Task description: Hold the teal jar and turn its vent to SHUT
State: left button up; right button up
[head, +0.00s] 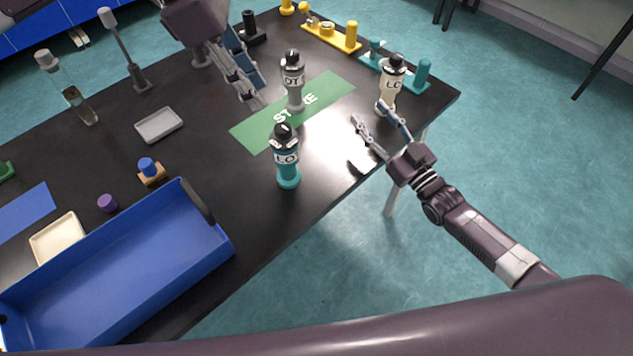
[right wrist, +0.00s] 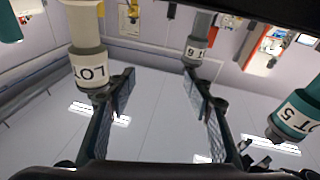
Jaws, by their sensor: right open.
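The teal jar (head: 289,171) stands upright near the table's front edge, with a white lettered label and a dark vent cap (head: 283,131) on top. The cap's setting is too small to read. In the right wrist view the teal jar (right wrist: 301,110) shows at the right edge, apart from the fingers. My right gripper (head: 368,111) is open and empty, right of the teal jar and close to the cream jar (head: 387,92). My left gripper (head: 263,98) looks open and empty, above the table behind the teal jar and left of the grey jar (head: 294,92).
The grey and cream jars stand upright behind the teal one. The grey jar is on a green mat (head: 257,133). A blue tray (head: 140,272) fills the front left. A small grey dish (head: 159,125) and a blue-topped wooden piece (head: 151,172) lie left. Yellow fixtures (head: 330,36) stand at the back.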

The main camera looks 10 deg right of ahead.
aim_at(295, 172)
jog(key=s+a+g+y, duration=0.1)
jog(key=s+a, duration=0.1)
jog(key=s+a+f+n+g+y, duration=0.1)
jog(key=s+a, duration=0.1)
jog(key=a, duration=0.1)
jog(key=s+a+f+n+g+y, duration=0.1)
jog(key=s+a, duration=0.1)
jog(key=a, duration=0.1)
jog(key=shift+a, duration=0.1)
jog(key=s+a+g, duration=0.1)
jog(key=s+a, duration=0.1)
jog(key=s+a+f+n+g+y, duration=0.1)
jog(key=s+a, duration=0.1)
jog(key=s, duration=0.1)
jog(key=s+a+f+g+y, duration=0.1)
jog(key=s+a, duration=0.1)
jog(key=shift+s+a+f+n, duration=0.1)
jog(key=shift+s+a+n, duration=0.2)
jog(key=shift+s+a, duration=0.05)
jog(key=shift+s+a+g, duration=0.1)
jog(key=shift+a+g, duration=0.2)
jog(key=shift+w+a, duration=0.2)
jog(key=shift+a, duration=0.1)
jog(key=x, duration=0.6)
jog(key=shift+w+a, duration=0.25)
jog(key=shift+w, duration=0.05)
jog(key=shift+c, duration=0.3)
